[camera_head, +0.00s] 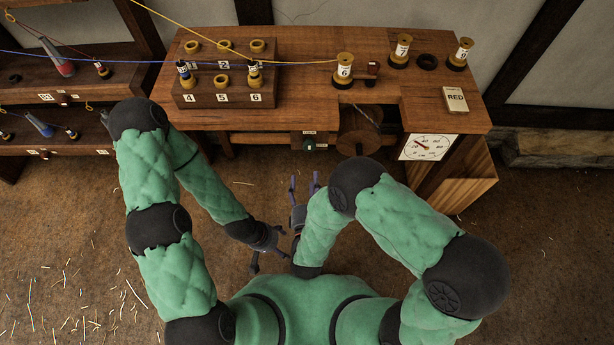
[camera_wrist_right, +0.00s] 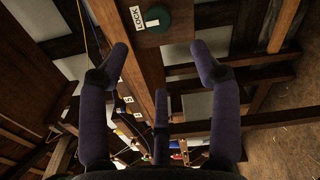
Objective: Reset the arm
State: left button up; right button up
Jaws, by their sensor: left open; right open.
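My left gripper (camera_head: 268,262) is open in the head view, low in front of my body, with nothing seen between its fingers. My right gripper (camera_head: 304,186) is just above it in the picture, with purple fingers pointing toward the bench. In the right wrist view my right gripper (camera_wrist_right: 160,50) is open, its fingers spread wide and empty. Both arms are bent and clad in green padding. The two grippers are close together, and I cannot tell whether they touch. Both are apart from the wooden bench (camera_head: 300,85).
A green knob (camera_wrist_right: 155,18) labelled LOCK sits ahead of my right fingers. The bench holds a numbered spool block (camera_head: 205,98), spool 6 (camera_head: 344,72), a RED card (camera_head: 455,100) and a dial (camera_head: 427,147). A yellow strand (camera_head: 190,30) and a blue strand (camera_head: 85,58) run leftward.

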jog(key=w+d+f+m+g+y+p, duration=0.15)
jog(key=d+f+m+g, duration=0.35)
jog(key=f+m+g, duration=0.55)
jog(key=s+d+f+m+g+y+p, duration=0.1)
jog(key=s+d+m+g, duration=0.1)
jog(key=s+m, duration=0.5)
jog(key=s+d+f+m+g+y+p, duration=0.1)
jog(key=s+d+f+m+g, duration=0.1)
jog(key=s+m+g, duration=0.3)
jog(key=shift+s+d+f+m, duration=0.2)
jog(key=shift+s+d+m, duration=0.45)
jog(key=shift+s+m, duration=0.5)
jog(key=shift+s+y, duration=0.1)
jog(key=shift+y, duration=0.15)
